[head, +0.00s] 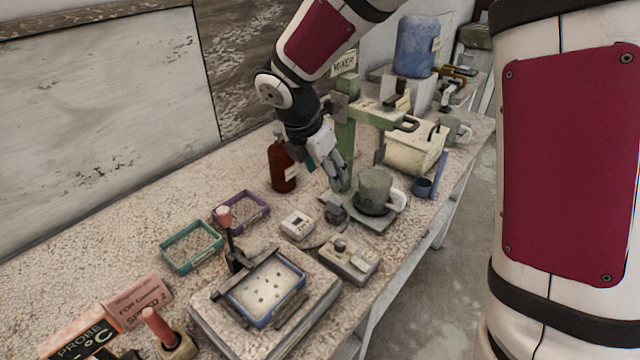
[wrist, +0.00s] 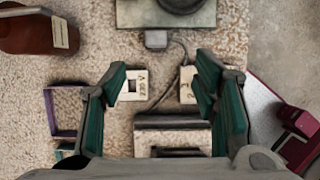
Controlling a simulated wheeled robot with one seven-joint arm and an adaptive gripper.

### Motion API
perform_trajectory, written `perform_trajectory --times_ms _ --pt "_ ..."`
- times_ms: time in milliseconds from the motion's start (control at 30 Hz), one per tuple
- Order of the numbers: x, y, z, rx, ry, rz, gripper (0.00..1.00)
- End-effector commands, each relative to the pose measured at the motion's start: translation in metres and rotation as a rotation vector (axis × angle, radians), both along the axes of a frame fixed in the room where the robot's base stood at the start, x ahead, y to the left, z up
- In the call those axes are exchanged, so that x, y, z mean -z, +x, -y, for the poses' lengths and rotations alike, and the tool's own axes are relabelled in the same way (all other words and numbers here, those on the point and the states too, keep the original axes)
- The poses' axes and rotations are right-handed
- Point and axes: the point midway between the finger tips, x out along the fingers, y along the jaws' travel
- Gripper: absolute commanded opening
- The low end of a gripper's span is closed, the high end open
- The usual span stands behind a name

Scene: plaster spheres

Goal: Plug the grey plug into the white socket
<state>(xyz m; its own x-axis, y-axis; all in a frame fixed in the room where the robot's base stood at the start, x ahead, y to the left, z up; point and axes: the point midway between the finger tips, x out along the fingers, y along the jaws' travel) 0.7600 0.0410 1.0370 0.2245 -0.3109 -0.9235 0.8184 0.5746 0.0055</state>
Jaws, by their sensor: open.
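The grey plug (head: 335,212) is a small dark block lying on the speckled worktop beside the front edge of the green stand's base. It also shows in the wrist view (wrist: 156,39), with a thin cable running from it. The white socket (head: 297,225) is a small pale box to the left of the plug. In the wrist view, the socket (wrist: 134,86) has a dark square opening and lies near the left finger. My gripper (head: 338,174) points down above the worktop, near the plug. In the wrist view its fingers (wrist: 163,72) are wide apart with nothing between them.
A grey box with a knob (head: 350,262) sits right of the socket. A green stand (head: 347,140) holds a grey cup (head: 374,190) behind the plug.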

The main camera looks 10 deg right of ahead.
Motion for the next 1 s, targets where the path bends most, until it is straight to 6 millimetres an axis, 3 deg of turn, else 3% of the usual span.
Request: perform_trajectory --times_ms 167,433,767,1000 --pt "0.018 0.006 0.004 -0.02 -0.004 -0.01 0.55" --pt "0.065 0.017 0.019 -0.017 -0.003 -0.009 0.55" --pt "0.089 0.023 0.028 -0.016 -0.003 -0.008 0.55" --pt "0.12 0.032 0.037 -0.016 -0.003 -0.008 0.55"
